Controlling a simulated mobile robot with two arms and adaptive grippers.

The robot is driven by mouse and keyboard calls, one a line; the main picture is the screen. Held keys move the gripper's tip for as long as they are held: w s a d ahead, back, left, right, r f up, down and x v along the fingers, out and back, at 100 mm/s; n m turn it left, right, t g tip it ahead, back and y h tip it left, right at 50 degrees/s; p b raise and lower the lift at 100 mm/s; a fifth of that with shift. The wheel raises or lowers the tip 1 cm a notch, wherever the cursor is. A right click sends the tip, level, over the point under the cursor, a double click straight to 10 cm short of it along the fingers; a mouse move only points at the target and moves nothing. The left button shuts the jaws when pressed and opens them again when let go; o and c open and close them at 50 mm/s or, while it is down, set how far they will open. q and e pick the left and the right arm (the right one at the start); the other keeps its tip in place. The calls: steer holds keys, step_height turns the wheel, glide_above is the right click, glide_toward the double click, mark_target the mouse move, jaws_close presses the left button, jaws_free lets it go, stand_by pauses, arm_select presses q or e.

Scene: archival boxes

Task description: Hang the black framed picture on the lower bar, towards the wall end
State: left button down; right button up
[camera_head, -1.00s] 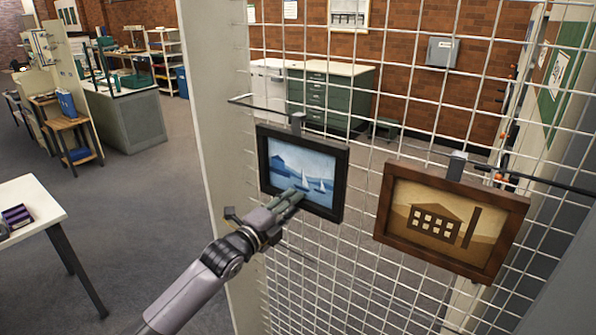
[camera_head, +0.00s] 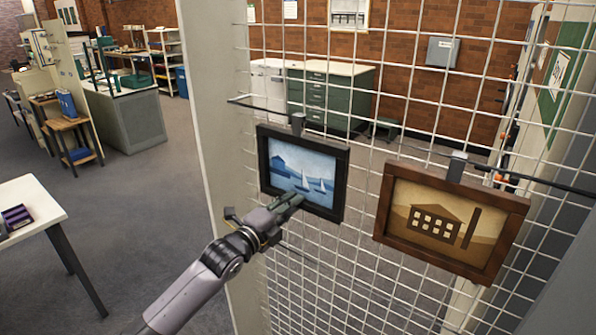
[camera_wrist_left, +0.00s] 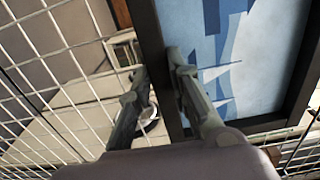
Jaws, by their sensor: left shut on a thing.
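The black framed picture (camera_head: 345,185), a blue scene with white sailboats, is upright in front of the wire mesh, with a grey hook (camera_head: 297,123) on its top edge. The hook overlaps the dark upper bar (camera_head: 262,107); I cannot tell whether it bears on it. My left gripper (camera_head: 292,203) is shut on the picture's frame. In the left wrist view, its fingers (camera_wrist_left: 160,95) straddle a dark frame side (camera_wrist_left: 152,45). A thin dark line (camera_head: 330,268) lower on the mesh may be the lower bar, mostly hidden. My right gripper is not in view.
A brown framed picture (camera_head: 384,205) with a factory scene hangs to the right on the upper bar. A pale post (camera_head: 215,150) edges the mesh at left. A white table (camera_head: 35,195) stands at far left.

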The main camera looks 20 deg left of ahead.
arm_select(q)
steer(key=shift+r+p, duration=1.3)
steer(key=shift+r, duration=0.45)
steer(key=p, duration=0.3)
glide_toward(298, 188)
steer(key=shift+v, duration=1.15)
steer(key=shift+d, duration=0.1)
